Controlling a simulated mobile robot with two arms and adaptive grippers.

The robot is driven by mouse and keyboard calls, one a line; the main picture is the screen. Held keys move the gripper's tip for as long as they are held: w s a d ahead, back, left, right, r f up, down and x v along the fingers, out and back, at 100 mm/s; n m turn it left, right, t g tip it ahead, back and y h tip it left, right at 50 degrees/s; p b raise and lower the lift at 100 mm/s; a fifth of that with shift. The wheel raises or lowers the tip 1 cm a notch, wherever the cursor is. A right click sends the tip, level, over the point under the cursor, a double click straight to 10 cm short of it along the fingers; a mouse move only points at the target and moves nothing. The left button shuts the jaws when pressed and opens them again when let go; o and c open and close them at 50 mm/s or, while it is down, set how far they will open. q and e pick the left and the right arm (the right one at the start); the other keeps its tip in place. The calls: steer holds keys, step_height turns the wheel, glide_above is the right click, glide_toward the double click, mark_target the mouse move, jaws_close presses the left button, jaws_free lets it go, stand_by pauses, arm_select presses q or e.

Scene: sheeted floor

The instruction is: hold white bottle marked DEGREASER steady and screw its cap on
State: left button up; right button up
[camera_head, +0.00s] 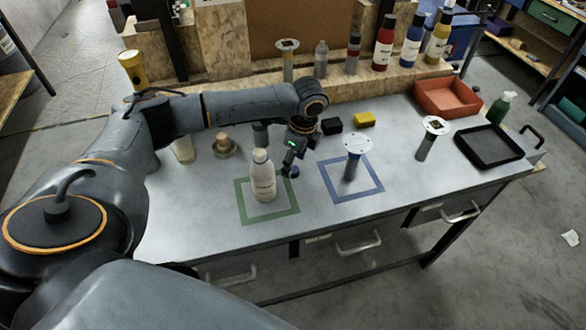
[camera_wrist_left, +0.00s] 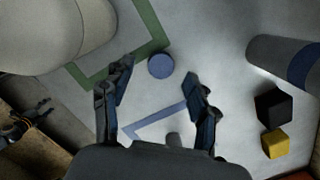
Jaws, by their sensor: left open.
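The white bottle (camera_head: 263,180) stands upright inside the green square outline (camera_head: 290,211); its label is too small to read. In the left wrist view the bottle (camera_wrist_left: 50,35) fills the upper left. A small round blue cap (camera_head: 294,172) lies on the table just right of the bottle. The left wrist view shows the cap (camera_wrist_left: 160,66) between and slightly beyond the fingertips, untouched. My left gripper (camera_head: 291,158) is open and empty, low over the table beside the bottle; its fingers also show in the left wrist view (camera_wrist_left: 160,82).
A post with a white round top (camera_head: 352,163) stands in the blue square (camera_head: 372,188). Black (camera_head: 332,126) and yellow (camera_head: 364,120) blocks lie behind. A black tray (camera_head: 489,147) and red bin (camera_head: 447,98) are at right. The front table strip is clear.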

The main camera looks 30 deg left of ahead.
mark_target(294, 169)
arm_select(q)
steer(key=shift+w+a+f, duration=0.1)
steer(key=shift+a+f, duration=0.1)
steer(key=shift+f, duration=1.15)
steer(key=shift+c, duration=0.3)
steer(key=c, duration=0.8)
steer(key=shift+o, duration=0.2)
step_height(294, 169, up, 10)
steer(key=b, duration=0.1)
